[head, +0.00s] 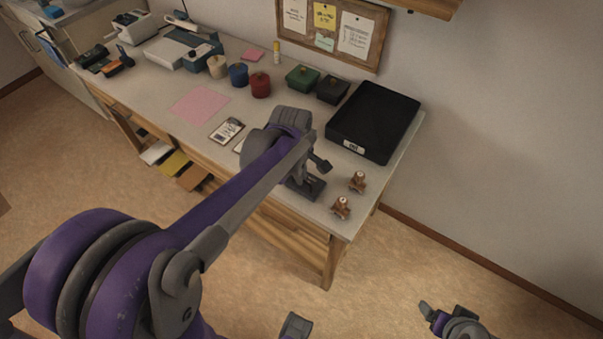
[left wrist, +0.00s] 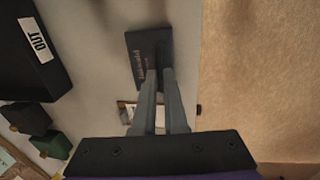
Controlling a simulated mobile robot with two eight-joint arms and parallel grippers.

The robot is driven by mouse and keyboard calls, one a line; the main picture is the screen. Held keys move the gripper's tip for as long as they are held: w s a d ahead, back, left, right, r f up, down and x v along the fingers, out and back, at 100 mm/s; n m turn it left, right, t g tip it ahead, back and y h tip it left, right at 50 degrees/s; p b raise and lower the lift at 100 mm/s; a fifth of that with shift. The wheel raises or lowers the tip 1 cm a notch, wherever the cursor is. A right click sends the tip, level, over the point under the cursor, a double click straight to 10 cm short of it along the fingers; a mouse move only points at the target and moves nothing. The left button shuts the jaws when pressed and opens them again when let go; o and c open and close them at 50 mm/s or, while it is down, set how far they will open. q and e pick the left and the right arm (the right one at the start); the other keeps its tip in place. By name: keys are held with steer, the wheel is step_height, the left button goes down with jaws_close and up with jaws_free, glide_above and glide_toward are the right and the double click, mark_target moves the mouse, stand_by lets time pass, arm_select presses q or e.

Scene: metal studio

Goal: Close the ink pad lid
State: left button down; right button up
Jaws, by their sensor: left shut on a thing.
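The ink pad (head: 307,188) is a small dark, flat case near the front edge of the table, partly hidden by my left arm in the head view. In the left wrist view the ink pad (left wrist: 146,42) shows a dark face with tan lettering. My left gripper (left wrist: 159,72) has its fingertips close together at the ink pad's near part, shut on what looks like its lid. I cannot tell the lid's angle. My right gripper (head: 427,309) is low at the bottom right of the head view, off the table; its finger gap is unclear.
A black tray (head: 375,118) labelled OUT stands at the table's right end. Two brown stamps (head: 357,182) (head: 341,207) stand near the front right. A green box (head: 302,78) and a black box (head: 332,89) stand behind. A pink sheet (head: 200,104) lies to the left.

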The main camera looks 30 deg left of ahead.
arm_select(q)
steer(key=shift+s+f+t, duration=0.2)
steer(key=shift+s+t, duration=0.05)
steer(key=shift+t, duration=0.05)
steer(key=c, duration=1)
jaws_free()
steer(key=shift+o, duration=0.2)
steer(key=p+v, duration=0.1)
steer(key=v, duration=0.9)
steer(key=shift+r, duration=0.4)
steer(key=shift+s, duration=0.1)
